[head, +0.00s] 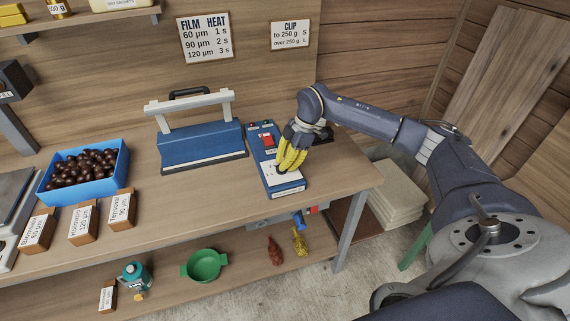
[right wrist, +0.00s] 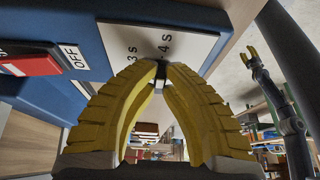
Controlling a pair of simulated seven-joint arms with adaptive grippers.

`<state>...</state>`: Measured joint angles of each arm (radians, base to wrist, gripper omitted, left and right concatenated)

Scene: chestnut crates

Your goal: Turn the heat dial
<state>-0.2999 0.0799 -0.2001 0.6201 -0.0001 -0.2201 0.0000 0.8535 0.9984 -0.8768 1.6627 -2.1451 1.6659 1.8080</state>
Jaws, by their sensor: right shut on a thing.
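The blue control box (head: 286,189) stands on the bench beside the blue heat sealer (head: 200,148). Its red switch (head: 268,141) also shows in the right wrist view, next to an OFF label (right wrist: 72,57). My right gripper (head: 284,170) is over the box's pale dial plate and hides the dial in the head view. In the right wrist view its yellow fingers are closed at the tips on the small dark dial (right wrist: 161,70). Marks for 3 s and 4 s show beside it; where the dial points I cannot tell. My left gripper (right wrist: 249,57) shows small and empty, fingers apart.
A blue crate of chestnuts (head: 50,185) and several labelled wooden blocks (head: 83,226) stand on the bench at left. A film heat sign (head: 205,38) and a clip sign (head: 290,35) hang behind. A green bowl (head: 204,264) is on the lower shelf.

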